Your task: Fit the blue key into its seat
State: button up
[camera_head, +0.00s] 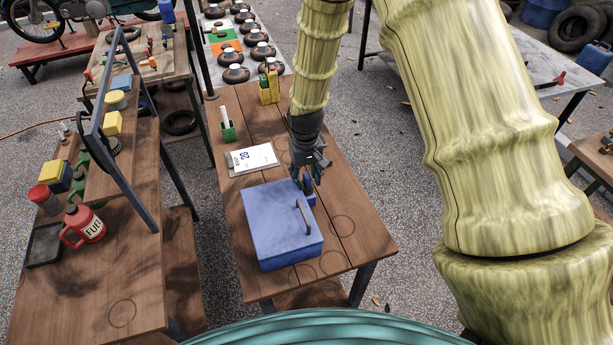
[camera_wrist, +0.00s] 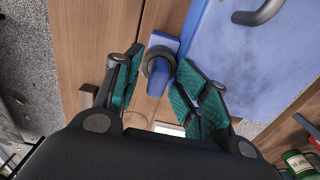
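A blue rounded piece, seemingly the blue key (camera_wrist: 158,82), lies between my gripper's two green-padded fingers in the wrist view. A dark round ring (camera_wrist: 147,66) sits at its far end, against a small blue block (camera_wrist: 165,40) beside the blue box. I cannot tell whether the ring or block is the seat, or whether the key is in it. My gripper (camera_wrist: 158,69) is open around the piece, with wood showing between the fingers. In the head view my gripper (camera_head: 305,182) points down at the blue box's right back corner, hiding most of the key; the small block (camera_head: 311,199) shows below it.
The blue box (camera_head: 270,240) with a dark handle (camera_head: 303,217) stands on the wooden table (camera_head: 345,235). A white card (camera_head: 252,159), a green holder (camera_head: 229,131) and a yellow holder (camera_head: 268,92) are farther back. A red fuel can (camera_head: 85,225) is on the left bench.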

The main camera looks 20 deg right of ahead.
aim_at(306, 176)
notch_tip(306, 176, up, 12)
dwell(0.6)
dwell(0.5)
